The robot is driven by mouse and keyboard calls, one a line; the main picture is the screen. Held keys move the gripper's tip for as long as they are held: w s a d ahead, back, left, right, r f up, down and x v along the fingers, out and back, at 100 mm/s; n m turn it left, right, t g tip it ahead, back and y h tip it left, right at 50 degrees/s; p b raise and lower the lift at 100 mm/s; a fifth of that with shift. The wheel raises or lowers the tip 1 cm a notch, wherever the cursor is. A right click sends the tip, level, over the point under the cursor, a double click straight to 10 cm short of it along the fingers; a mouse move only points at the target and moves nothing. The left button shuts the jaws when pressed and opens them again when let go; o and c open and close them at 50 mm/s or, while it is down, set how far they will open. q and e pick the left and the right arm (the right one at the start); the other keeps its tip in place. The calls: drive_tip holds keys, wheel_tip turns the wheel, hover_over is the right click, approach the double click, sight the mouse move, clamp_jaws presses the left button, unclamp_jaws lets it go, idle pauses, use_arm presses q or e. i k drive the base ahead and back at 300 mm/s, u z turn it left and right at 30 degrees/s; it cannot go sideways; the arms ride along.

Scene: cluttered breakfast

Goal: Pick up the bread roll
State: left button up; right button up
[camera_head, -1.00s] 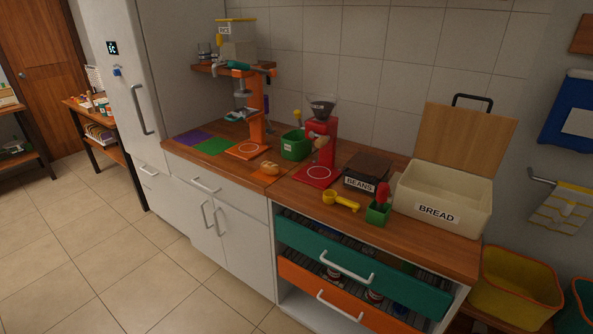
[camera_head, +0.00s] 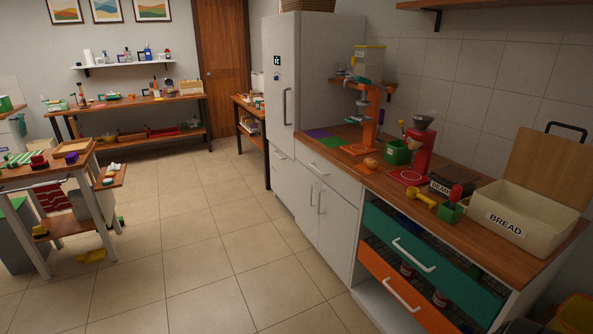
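A small golden-brown bread roll (camera_head: 370,163) sits on the wooden counter, near its front edge, just in front of the orange stand. The open cream bin labelled BREAD (camera_head: 524,214) stands at the right end of the same counter, its wooden lid (camera_head: 549,168) tilted up behind it. Its inside is mostly hidden. Neither of my grippers shows in the head view.
The counter (camera_head: 395,188) also holds the orange stand (camera_head: 367,117), a green bin (camera_head: 398,153), a red grinder (camera_head: 418,150) and a yellow scoop (camera_head: 423,199). Teal (camera_head: 418,252) and orange (camera_head: 400,286) drawers stick out below. The tiled floor (camera_head: 215,225) is clear up to the cluttered left table (camera_head: 45,176).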

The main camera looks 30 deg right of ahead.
sight(371, 163)
drive_tip(key=u, duration=0.4)
drive_tip(key=i, duration=2.2)
drive_tip(key=z, duration=0.9)
drive_tip(key=i, duration=1.5)
drive_tip(key=z, duration=1.15)
